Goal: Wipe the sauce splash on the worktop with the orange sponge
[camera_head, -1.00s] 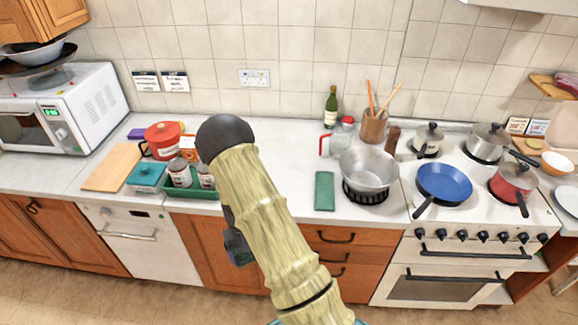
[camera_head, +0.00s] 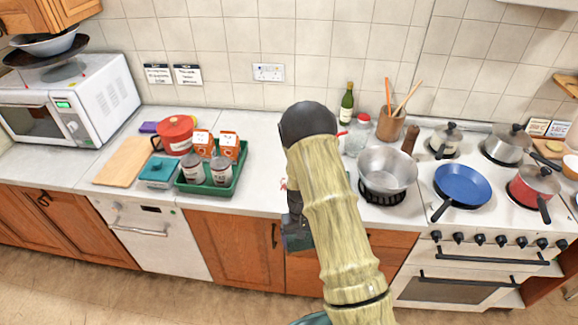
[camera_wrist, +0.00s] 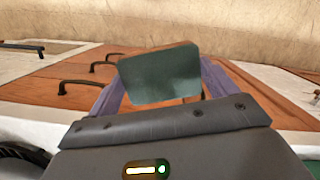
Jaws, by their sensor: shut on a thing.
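My gripper (camera_head: 296,225) hangs in front of the worktop's front edge, partly behind my arm. In the wrist view its purple fingers are shut on a flat dark green block (camera_wrist: 160,75). No other orange sponge is visible. A small red mark (camera_head: 283,184) shows on the worktop (camera_head: 258,185) just left of my arm; it may be the edge of the sauce splash, with the rest hidden behind the arm.
A green tray (camera_head: 212,188) with tins and cartons stands left of my arm. A steel pan (camera_head: 388,168) sits right of it, beside a glass jug and utensil pot (camera_head: 389,127). A strip of worktop between tray and arm is clear.

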